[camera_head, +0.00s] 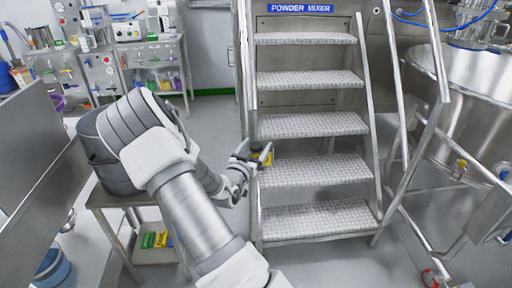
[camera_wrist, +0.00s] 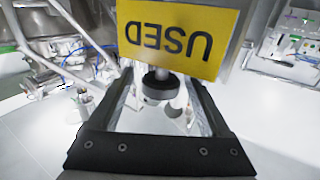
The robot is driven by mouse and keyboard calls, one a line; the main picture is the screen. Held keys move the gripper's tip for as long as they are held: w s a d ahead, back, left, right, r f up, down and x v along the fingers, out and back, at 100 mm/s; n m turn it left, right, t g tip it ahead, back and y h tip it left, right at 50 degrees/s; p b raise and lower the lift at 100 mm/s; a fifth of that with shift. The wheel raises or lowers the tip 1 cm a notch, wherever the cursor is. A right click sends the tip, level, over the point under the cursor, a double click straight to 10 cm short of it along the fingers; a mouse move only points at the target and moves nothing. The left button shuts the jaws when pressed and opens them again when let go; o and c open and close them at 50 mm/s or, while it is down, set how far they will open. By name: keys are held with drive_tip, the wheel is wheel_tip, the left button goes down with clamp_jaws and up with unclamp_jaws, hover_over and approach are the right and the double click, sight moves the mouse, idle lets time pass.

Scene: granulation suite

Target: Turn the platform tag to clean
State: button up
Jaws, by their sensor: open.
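The platform tag (camera_wrist: 175,37) is a yellow plate reading "USED", upside down in the wrist view.
The steps (camera_head: 312,122) with steel handrails rise in front under a "POWDER MIXER" sign (camera_head: 300,8). A steel vessel (camera_head: 470,110) stands at right. A bench (camera_head: 110,195) stands at left, with shelving and instruments behind. Some grey floor is clear left of the steps.

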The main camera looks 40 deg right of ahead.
clamp_jaws()
idle(0.4)
